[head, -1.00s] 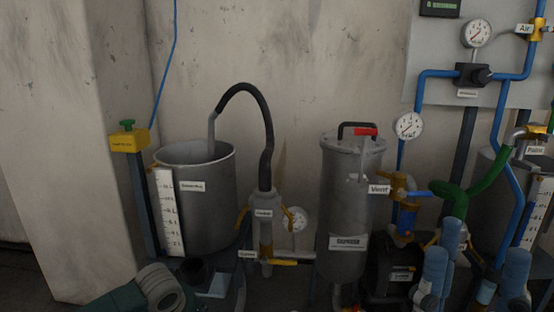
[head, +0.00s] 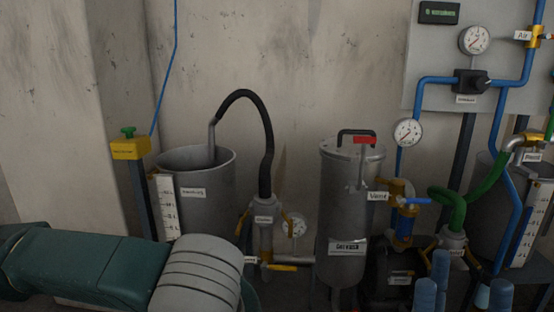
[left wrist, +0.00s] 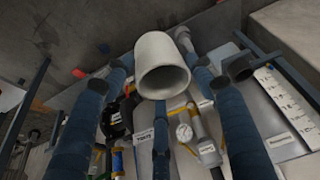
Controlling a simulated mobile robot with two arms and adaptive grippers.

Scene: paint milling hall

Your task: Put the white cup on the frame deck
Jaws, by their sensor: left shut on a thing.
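The white cup (left wrist: 163,66) is in the left wrist view, its round open mouth facing the camera. The blue fingers of my left gripper (left wrist: 160,85) stand on both sides of it and below it, shut on it. In the head view my green and grey left arm crosses the lower left; its gripper and the cup are out of that view. My right gripper (head: 465,285) shows at the lower right with its blue fingers apart and nothing visible between them. I cannot make out the frame deck for certain; my left arm covers the lower left.
A grey open tank (head: 208,205) with a black hose stands behind my left arm. A pump (head: 388,270), green hose (head: 458,208) and blue pipes crowd the right.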

